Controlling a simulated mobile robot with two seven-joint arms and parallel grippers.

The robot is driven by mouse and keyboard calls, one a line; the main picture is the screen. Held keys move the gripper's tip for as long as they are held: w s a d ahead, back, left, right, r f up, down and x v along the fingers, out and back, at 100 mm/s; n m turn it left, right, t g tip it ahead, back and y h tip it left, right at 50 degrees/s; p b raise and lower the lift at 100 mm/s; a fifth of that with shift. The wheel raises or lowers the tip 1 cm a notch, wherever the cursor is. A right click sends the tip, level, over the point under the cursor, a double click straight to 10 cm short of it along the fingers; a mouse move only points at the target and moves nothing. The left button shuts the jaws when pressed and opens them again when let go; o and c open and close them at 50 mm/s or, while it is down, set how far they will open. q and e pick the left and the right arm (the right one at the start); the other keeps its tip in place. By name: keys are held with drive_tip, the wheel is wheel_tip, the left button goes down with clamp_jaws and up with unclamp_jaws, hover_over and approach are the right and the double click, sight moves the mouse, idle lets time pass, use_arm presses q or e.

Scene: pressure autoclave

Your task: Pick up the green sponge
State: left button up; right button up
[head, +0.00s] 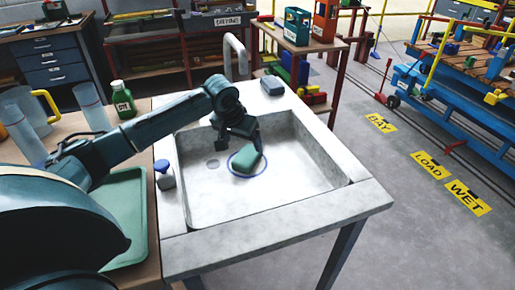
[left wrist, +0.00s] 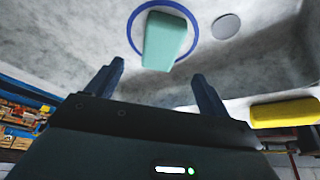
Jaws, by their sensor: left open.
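The green sponge (head: 246,162) lies on the floor of the pale stone sink (head: 290,195), inside a blue ring (head: 265,170). My left gripper (head: 239,143) is over the sink, just above and behind the sponge, with its jaws open. In the left wrist view the sponge (left wrist: 165,41) shows past the fingertips of my left gripper (left wrist: 160,72), apart from them, with nothing between the fingers. My right gripper is not in view.
The faucet (head: 236,55) rises behind the sink, and a grey block (head: 272,85) sits on the back rim. A small blue-capped container (head: 165,175) stands on the left rim. A green tray (head: 128,220), a green bottle (head: 122,98) and clear cylinders (head: 90,105) are on the left counter.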

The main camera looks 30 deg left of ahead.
sight(246, 155)
use_arm(q)
drive_tip(key=shift+w+f, duration=0.2)
drive_tip(key=shift+w, duration=0.2)
drive_tip(key=x, duration=0.4)
drive_tip(key=s+x, duration=0.1)
drive_tip(key=x, duration=0.1)
drive_tip(key=shift+w+f+b, duration=0.2)
drive_tip(key=shift+f+b, duration=0.1)
drive_tip(key=shift+f, duration=0.15)
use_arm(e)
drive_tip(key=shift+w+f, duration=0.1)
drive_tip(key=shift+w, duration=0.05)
use_arm(q)
drive_tip(key=shift+f+p, duration=0.2)
drive_tip(key=shift+p, duration=0.25)
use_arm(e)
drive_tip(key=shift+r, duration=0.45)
use_arm(q)
drive_tip(key=shift+c, duration=0.6)
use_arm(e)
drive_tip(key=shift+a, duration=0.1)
use_arm(q)
drive_tip(key=c, duration=1)
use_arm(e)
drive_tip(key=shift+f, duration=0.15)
